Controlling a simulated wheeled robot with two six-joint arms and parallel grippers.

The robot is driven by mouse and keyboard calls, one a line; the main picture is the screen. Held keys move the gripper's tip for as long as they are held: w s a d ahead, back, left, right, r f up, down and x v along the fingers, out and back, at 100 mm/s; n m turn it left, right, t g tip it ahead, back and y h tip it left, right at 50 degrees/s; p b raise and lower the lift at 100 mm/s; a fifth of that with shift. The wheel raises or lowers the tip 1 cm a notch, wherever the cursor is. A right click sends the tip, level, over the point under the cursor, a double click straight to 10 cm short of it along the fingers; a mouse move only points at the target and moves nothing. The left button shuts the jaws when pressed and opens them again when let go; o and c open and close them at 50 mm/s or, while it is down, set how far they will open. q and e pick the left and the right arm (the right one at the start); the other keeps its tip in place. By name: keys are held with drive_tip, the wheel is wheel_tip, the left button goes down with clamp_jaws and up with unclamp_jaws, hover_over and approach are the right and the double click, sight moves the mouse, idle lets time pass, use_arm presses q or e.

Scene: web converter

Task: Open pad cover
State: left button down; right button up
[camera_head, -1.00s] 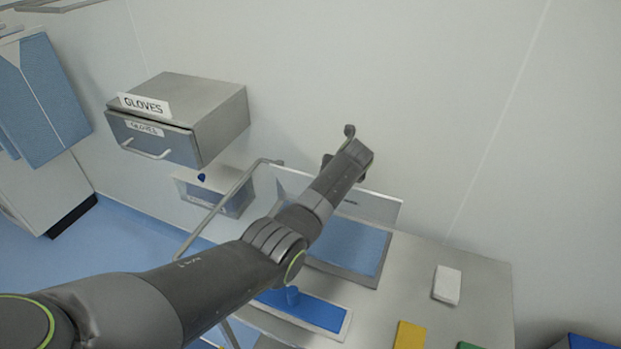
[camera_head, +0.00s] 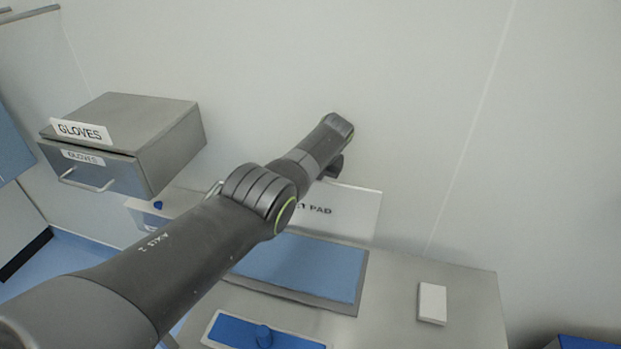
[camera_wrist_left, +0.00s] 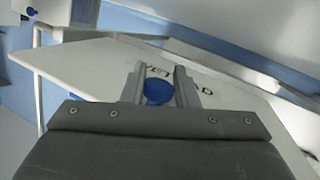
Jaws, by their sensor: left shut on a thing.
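The pad cover (camera_head: 354,210) is a pale panel lettered "WET PAD". It stands raised at the back edge of a blue pad in a grey tray (camera_head: 338,309), and my arm hides its left part. In the left wrist view the cover (camera_wrist_left: 90,62) fills the middle, with a round blue knob (camera_wrist_left: 157,91) on it. My left gripper (camera_wrist_left: 159,76) has its two fingers on either side of this knob and is shut on it. In the head view my left gripper (camera_head: 334,166) is mostly hidden behind its wrist. My right gripper is not in view.
A grey glove box (camera_head: 150,125) with a handled drawer is on the wall at left. A white block (camera_head: 432,303) lies on the steel table (camera_head: 470,290) at right. A blue panel with a knob (camera_head: 264,336) lies in front of the pad. The wall is close behind the cover.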

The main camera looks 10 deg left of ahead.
use_arm(q)
drive_tip(key=shift+w, duration=0.15)
idle(0.4)
drive_tip(key=shift+f, duration=0.1)
drive_tip(key=c, duration=1.1)
unclamp_jaws()
drive_tip(key=shift+c, duration=0.2)
